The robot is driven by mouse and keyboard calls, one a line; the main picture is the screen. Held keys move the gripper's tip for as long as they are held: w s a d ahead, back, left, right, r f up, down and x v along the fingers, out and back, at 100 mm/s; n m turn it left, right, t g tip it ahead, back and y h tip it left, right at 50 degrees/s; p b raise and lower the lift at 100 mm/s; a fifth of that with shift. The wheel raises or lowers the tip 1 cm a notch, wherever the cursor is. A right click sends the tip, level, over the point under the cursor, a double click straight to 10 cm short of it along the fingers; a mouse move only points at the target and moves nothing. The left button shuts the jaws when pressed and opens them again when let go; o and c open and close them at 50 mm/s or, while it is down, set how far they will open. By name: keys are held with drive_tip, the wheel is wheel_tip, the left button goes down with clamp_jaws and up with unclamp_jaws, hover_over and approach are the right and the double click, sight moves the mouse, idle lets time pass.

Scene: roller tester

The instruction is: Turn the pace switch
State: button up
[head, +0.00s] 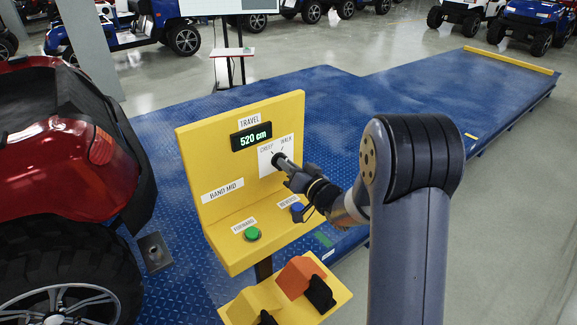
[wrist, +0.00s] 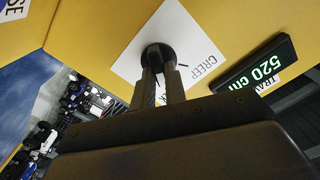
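The pace switch (head: 277,157) is a black round knob on a white card marked CREEP and WALK, on the upright face of a yellow control panel (head: 188,150). In the wrist view the knob (wrist: 158,53) shows just beyond my fingertips. My gripper (head: 283,162) points at the panel, with its tips at the knob. In the wrist view its two fingers (wrist: 159,78) are close together, with a narrow gap, and look closed on the knob's middle. The fingers hide part of the knob, so I cannot tell which mark it points to.
A display (head: 251,136) reads 520 cm under TRAVEL. A green FORWARD button (head: 252,234) and a blue REVERSE button (head: 297,208) sit on the lower ledge. Orange and yellow pedal-like blocks are below. A red vehicle (head: 60,170) stands at left; blue deck (head: 400,95) lies behind.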

clamp_jaws()
drive_tip(key=shift+f+n+b, duration=0.1)
drive_tip(key=shift+n+b, duration=0.2)
drive_tip(key=shift+b, duration=0.35)
drive_tip(key=shift+s+a+n+b, duration=0.1)
drive_tip(key=shift+n+b, duration=2.7)
drive_tip(key=shift+b, duration=0.45)
drive_tip(key=shift+s+a+n+b, duration=0.1)
drive_tip(key=shift+n+b, duration=2.7)
drive_tip(key=shift+b, duration=0.4)
drive_tip(key=o, duration=0.6)
unclamp_jaws()
drive_tip(key=shift+c, duration=0.2)
